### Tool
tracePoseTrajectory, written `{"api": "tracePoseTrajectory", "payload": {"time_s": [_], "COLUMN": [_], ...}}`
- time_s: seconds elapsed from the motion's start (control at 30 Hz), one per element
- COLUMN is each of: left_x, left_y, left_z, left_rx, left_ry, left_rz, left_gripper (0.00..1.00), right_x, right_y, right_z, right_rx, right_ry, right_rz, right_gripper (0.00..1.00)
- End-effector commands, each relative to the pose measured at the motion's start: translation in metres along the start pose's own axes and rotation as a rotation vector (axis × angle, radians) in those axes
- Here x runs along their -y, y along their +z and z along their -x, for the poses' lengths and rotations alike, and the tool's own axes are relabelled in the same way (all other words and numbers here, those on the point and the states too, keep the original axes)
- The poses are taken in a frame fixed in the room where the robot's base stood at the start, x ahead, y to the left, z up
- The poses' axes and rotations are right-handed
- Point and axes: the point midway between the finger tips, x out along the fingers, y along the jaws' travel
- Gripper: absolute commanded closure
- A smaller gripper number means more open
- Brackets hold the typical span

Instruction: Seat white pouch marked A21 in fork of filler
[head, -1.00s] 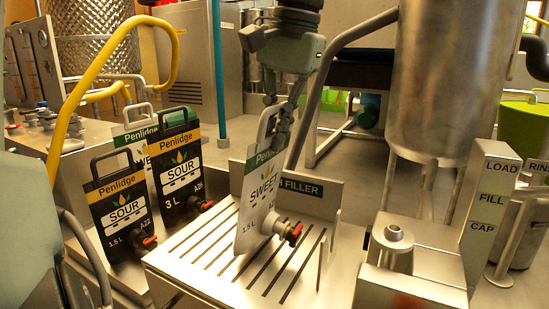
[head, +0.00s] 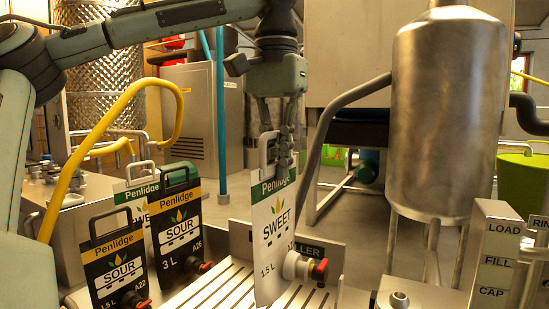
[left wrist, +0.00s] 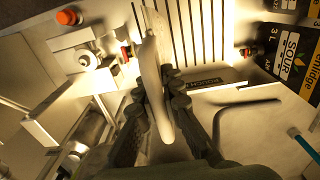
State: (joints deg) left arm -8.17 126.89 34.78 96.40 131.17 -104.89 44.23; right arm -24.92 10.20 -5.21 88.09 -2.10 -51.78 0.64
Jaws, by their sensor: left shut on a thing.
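A white pouch (head: 275,245) with a green top band reads SWEET, 1.5 L. Its code is not readable here. It hangs nearly upright over the slotted tray, its red-tipped spout facing right. My left gripper (head: 283,152) is shut on its handle. In the left wrist view the pouch (left wrist: 158,75) shows edge-on between the fingers (left wrist: 165,100). The filler's slotted tray (head: 208,292) and part of its sign (head: 318,252) show behind and beside the pouch. A metal fitting (head: 399,300) stands right of the tray by the LOAD, FILL, CAP post (head: 495,255). I cannot make out the fork clearly.
Two black SOUR pouches, A22 (head: 117,268) and A26 (head: 181,235), stand at the left. Another white pouch (head: 133,192) is mostly hidden behind them. A steel tank (head: 447,120) and grey hose (head: 335,130) rise behind; a yellow hose (head: 90,145) loops at left.

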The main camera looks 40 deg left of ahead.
Motion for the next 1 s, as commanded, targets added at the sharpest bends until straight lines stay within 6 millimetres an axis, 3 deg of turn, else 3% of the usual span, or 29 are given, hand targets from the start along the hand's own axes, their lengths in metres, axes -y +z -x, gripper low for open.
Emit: {"api": "tracePoseTrajectory", "payload": {"time_s": [0.87, 1.0], "left_x": [-0.053, -0.054], "left_y": [0.000, 0.000], "left_z": [-0.001, -0.009], "left_rx": [0.000, 0.001], "left_ry": [-0.002, 0.000], "left_rz": [0.000, 0.001], "left_gripper": [1.00, 1.00], "right_x": [0.001, 0.001], "right_y": [0.002, 0.003], "right_z": [0.001, 0.001], "right_rx": [0.002, 0.004], "right_ry": [-0.001, -0.002], "right_rz": [0.001, 0.001], "right_gripper": [1.00, 1.00]}}
